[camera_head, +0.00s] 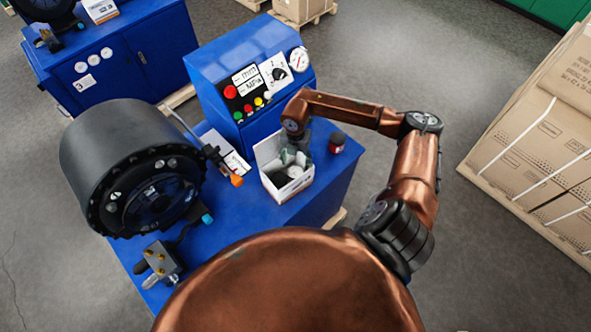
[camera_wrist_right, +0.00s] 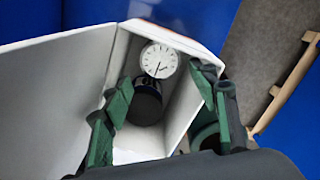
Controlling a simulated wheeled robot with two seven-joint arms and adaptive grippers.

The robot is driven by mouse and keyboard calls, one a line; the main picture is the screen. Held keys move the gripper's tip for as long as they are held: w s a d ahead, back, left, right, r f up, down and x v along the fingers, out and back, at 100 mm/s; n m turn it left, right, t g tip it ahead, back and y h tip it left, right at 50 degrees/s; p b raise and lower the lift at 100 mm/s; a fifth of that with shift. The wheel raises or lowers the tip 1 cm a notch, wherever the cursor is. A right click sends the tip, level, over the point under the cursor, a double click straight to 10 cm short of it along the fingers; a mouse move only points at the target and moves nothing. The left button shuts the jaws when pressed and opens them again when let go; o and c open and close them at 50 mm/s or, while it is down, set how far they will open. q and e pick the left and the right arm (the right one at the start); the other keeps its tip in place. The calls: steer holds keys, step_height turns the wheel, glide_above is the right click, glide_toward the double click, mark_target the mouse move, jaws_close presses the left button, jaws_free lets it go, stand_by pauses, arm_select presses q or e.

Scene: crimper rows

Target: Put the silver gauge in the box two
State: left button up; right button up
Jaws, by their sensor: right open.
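An open white box (camera_head: 269,183) stands on the blue bench, its number not readable. It also shows in the wrist view (camera_wrist_right: 62,85), with a flap spread to the left. A round gauge with a white dial (camera_wrist_right: 159,60) lies inside the box against a wall. A dark cylinder (camera_wrist_right: 148,105) shows just below the dial; I cannot tell whether it is part of the gauge. My right gripper (camera_head: 292,157) reaches down into the box. Its green fingers (camera_wrist_right: 160,82) are open, one on each side of the dark cylinder, with no visible grip. My left gripper is out of view.
A blue console (camera_head: 222,68) with buttons and a fixed dial stands behind the box. A dark jar with a red label (camera_head: 337,142) stands right of the box. A large black crimper head (camera_head: 115,150) fills the bench's left side. Strapped cartons (camera_head: 540,150) stand at right.

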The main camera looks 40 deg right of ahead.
steer(key=shift+r+b, duration=0.3)
steer(key=shift+r, duration=1.5)
steer(key=shift+c, duration=0.5)
